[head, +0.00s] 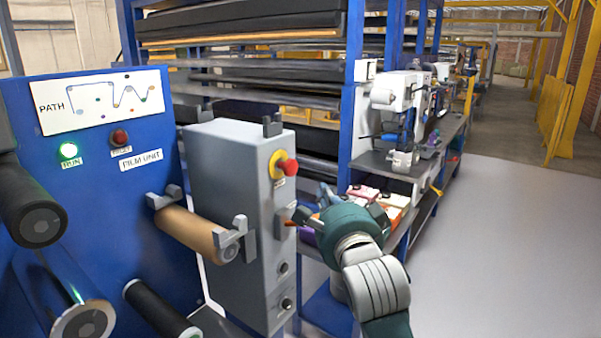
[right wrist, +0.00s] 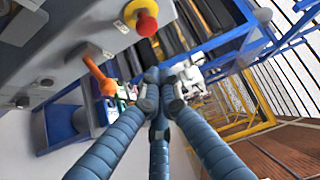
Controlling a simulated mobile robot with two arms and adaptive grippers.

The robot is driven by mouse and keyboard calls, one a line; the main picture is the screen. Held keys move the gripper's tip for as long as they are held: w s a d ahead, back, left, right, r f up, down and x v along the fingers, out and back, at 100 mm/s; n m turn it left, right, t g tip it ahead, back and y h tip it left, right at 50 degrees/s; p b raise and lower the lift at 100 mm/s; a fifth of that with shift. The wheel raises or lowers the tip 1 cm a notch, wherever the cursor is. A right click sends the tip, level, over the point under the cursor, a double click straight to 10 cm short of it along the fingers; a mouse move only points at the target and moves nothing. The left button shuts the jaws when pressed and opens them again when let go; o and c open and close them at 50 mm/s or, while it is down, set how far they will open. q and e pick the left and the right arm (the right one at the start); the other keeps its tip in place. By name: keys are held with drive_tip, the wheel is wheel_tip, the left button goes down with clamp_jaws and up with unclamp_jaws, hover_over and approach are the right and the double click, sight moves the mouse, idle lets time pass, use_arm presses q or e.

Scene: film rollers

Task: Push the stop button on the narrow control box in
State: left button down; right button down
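The narrow control box (head: 228,180) is a tall grey cabinet beside the blue film unit panel. Its red stop button (head: 291,168) sits on a yellow plate high on its right-hand face. The button also shows at the top of the right wrist view (right wrist: 147,23), on its yellow base. My right gripper (head: 322,200) is to the right of the box, lower than the button and apart from it. Its blue fingers converge at their tips in the right wrist view (right wrist: 160,88), shut with nothing seen between them. My left gripper is not in view.
An orange-tipped lever (right wrist: 98,76) stands out from the box below the button, close to my right fingers. Knobs (head: 287,303) sit lower on the face. A brown roller (head: 195,231) is left of the box. A workbench (head: 415,170) stands behind. Floor at right is clear.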

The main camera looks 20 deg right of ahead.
drive_tip(key=p, duration=0.3)
approach(294, 167)
drive_tip(key=w+d, duration=0.2)
drive_tip(key=d, duration=0.3)
drive_tip(key=w+a, duration=0.1)
drive_tip(key=w+p, duration=0.1)
drive_tip(key=w+a, duration=0.1)
drive_tip(key=w, duration=0.1)
drive_tip(key=shift+w+a+f, duration=0.1)
drive_tip(key=shift+a, duration=0.25)
drive_tip(key=shift+w+a+b, duration=0.65)
drive_tip(key=shift+w+b, duration=0.1)
drive_tip(key=shift+b, duration=0.2)
